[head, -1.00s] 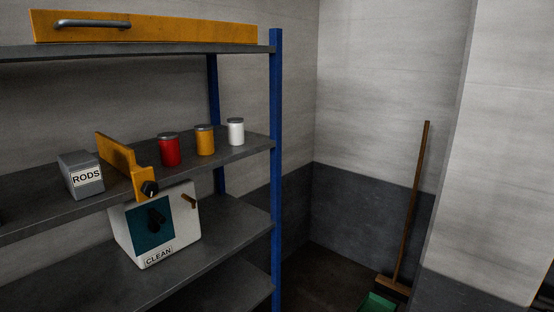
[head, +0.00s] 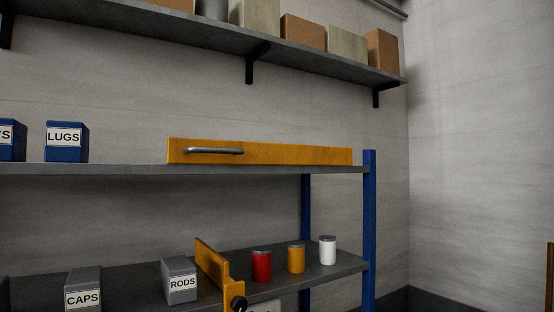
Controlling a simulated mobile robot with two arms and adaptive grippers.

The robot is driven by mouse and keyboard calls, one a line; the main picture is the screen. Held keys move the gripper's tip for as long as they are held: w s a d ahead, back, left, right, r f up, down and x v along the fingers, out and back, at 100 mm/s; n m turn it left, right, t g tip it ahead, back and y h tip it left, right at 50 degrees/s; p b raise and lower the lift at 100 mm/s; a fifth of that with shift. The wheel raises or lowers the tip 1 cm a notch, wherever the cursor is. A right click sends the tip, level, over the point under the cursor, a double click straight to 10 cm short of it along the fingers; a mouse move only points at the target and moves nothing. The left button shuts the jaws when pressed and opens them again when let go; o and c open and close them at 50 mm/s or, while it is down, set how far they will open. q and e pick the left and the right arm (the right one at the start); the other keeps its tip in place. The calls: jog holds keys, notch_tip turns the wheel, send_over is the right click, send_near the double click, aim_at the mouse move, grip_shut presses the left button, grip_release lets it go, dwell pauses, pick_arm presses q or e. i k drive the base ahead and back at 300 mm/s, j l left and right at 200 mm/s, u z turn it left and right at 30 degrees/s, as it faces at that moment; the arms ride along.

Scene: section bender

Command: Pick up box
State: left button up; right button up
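Several boxes are in the head view, and I cannot tell which one the task means. A grey box labelled RODS (head: 180,280) and a grey box labelled CAPS (head: 83,289) stand on the middle shelf. A blue box labelled LUGS (head: 67,142) stands on the upper rack shelf, with another blue box (head: 11,140) cut off at the left edge. Plain brown and beige boxes (head: 303,32) stand on the high wall shelf. Neither of my grippers shows.
A long yellow case with a grey handle (head: 262,152) lies on the rack's upper shelf. Red (head: 261,266), yellow (head: 296,259) and white (head: 327,251) cans stand beside a yellow upright piece (head: 213,270). A blue post (head: 369,230) bounds the rack at right. Bare wall lies beyond.

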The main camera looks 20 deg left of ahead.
aim_at(66, 141)
jog(key=u, duration=2)
jog(key=i+l+u, duration=0.1)
jog(key=l, duration=0.95)
jog(key=i+u, duration=0.05)
